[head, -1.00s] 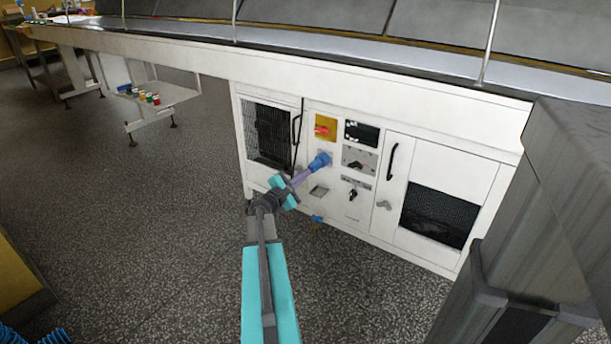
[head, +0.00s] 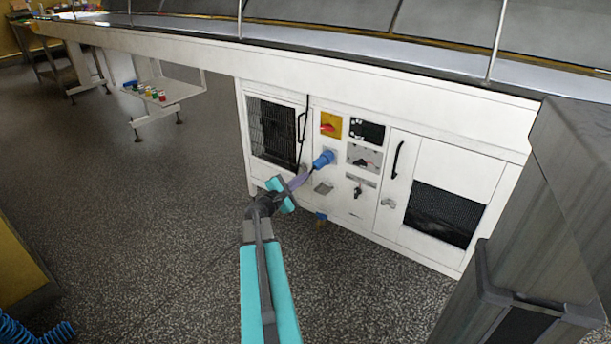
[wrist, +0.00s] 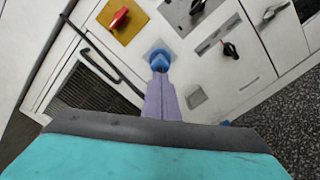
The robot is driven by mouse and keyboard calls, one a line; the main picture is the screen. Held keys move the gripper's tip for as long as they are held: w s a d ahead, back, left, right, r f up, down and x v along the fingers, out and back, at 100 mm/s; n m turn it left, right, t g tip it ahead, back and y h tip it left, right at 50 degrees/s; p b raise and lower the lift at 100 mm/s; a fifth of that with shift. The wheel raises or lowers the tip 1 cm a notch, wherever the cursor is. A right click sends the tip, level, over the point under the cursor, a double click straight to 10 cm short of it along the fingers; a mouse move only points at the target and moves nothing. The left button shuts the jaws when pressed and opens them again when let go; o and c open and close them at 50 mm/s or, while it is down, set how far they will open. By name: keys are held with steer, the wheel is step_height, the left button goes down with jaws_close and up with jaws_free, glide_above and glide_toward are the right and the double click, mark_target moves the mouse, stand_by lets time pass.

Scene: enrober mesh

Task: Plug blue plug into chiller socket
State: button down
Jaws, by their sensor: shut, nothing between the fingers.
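A blue cylindrical fitting, which looks like the blue plug (head: 323,159), sticks out from a pale grey plate on the white cabinet's front, below the yellow switch plate. It also shows in the wrist view (wrist: 160,58). The plate behind it appears to be the socket (wrist: 158,48), mostly covered; I cannot tell how fully the two are joined. My gripper (head: 310,172) is shut and empty. Its lavender fingers (wrist: 161,76) point at the blue fitting and end right at its near end; I cannot tell whether they touch it.
A red rotary switch on a yellow plate (head: 330,125) is above the fitting. A black door handle (head: 303,127) is to its left, black knobs to its right. A small blue item (head: 320,216) is at the cabinet's lower edge. A dark grey column stands at right. Floor at left is open.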

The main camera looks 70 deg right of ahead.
steer(key=p+v, duration=0.1)
steer(key=v, duration=1)
steer(key=shift+a, duration=0.3)
